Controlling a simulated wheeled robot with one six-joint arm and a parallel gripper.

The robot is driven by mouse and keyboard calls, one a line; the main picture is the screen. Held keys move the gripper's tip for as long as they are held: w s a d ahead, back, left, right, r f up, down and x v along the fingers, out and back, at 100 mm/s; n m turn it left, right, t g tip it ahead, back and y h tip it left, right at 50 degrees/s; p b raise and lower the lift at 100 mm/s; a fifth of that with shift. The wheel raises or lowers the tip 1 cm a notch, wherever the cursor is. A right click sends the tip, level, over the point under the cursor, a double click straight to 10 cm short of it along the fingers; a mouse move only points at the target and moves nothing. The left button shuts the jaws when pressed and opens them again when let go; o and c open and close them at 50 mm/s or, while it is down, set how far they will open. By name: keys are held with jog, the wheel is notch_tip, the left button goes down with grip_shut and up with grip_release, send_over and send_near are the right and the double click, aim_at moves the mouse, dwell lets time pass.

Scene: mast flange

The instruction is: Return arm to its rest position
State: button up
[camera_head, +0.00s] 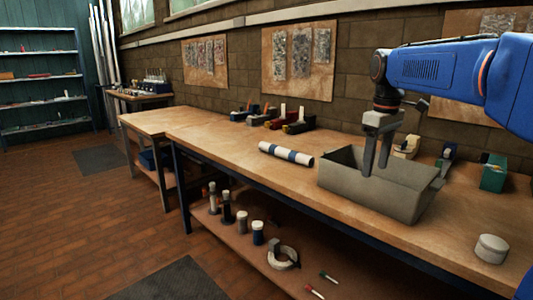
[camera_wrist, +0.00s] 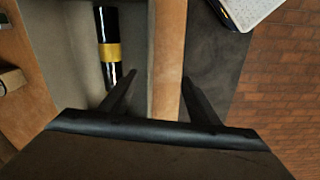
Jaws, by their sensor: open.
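My gripper (camera_head: 376,168) hangs down from my blue arm at the grey open-topped bin (camera_head: 385,204) on the workbench. Its two fingers are apart, with nothing between them. In the wrist view the gripper (camera_wrist: 158,86) shows both fingers spread, one over the bin's inside and one beyond the bench edge. A black cylinder with a yellow band (camera_wrist: 111,53) lies in the bin in the wrist view. The bin's wall hides it in the head view.
A white roll with blue bands (camera_head: 286,154) lies left of the bin on the workbench (camera_head: 225,140). A round grey tin (camera_head: 491,248) stands to the right, a green box (camera_head: 494,173) behind. The brick wall (camera_head: 355,60) is behind the bench. The lower shelf holds several items.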

jog(key=s+f+m+t, duration=0.1)
jog(key=s+f+m, duration=0.1)
jog(key=s+f, duration=0.4)
jog(key=s+a+f+m+t, duration=0.1)
jog(key=s+f+m, duration=0.1)
jog(key=s+f, duration=0.5)
jog(key=s+f+m+t, duration=0.2)
jog(key=s+f, duration=0.5)
jog(key=s, duration=0.9)
jog(key=shift+s+a+f+m, duration=0.15)
jog(key=shift+s+a+m, duration=0.1)
jog(key=shift+m, duration=0.35)
